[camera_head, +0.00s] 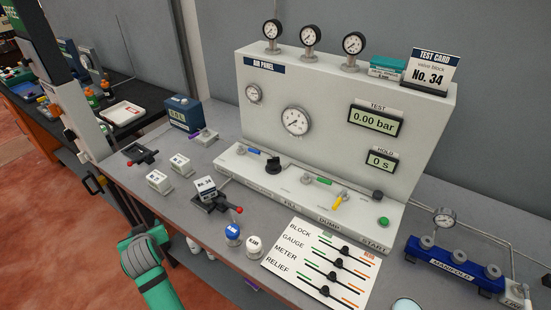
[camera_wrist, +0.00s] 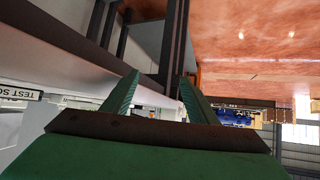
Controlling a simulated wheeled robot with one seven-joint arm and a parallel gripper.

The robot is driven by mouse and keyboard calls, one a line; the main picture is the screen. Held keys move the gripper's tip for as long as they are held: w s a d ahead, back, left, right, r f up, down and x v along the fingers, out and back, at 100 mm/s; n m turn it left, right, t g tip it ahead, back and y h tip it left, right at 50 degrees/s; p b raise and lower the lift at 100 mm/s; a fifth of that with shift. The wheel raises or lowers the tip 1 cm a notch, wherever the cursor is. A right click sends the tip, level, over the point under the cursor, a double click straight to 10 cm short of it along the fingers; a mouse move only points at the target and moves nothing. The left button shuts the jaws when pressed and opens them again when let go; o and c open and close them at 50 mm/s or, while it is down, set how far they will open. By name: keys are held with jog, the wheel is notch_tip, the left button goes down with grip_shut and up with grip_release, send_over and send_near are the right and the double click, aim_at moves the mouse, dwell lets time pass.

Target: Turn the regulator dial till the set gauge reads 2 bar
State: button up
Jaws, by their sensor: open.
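The air panel (camera_head: 340,140) stands on the grey bench in the head view. A black knob (camera_head: 273,165), which looks like the regulator dial, sits on its sloped lower ledge at the left.
My green arm shows at the lower left of the head view. Small white blocks (camera_head: 159,181), a clamped block (camera_head: 206,188), two round caps and a card with sliders (camera_head: 322,265) lie before the panel. A blue manifold (camera_head: 455,265) stands at the right.

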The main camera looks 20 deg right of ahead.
jog(key=w+a+r, duration=0.3)
jog(key=r, duration=0.4)
jog(key=w+a+r, duration=0.2)
jog(key=w+r, duration=0.1)
jog(key=r, duration=0.4)
notch_tip(320, 180, up, 9)
jog(key=m+g+h, duration=0.5)
jog(key=m+g, duration=0.2)
jog(key=m, duration=0.1)
send_over(273, 159)
jog(key=s+a, duration=0.3)
jog(key=shift+m, duration=0.3)
jog(key=x, duration=0.9)
jog(key=shift+s+d, duration=0.3)
jog(key=shift+d, duration=0.1)
jog(key=shift+x, duration=0.9)
jog(key=shift+a, duration=0.1)
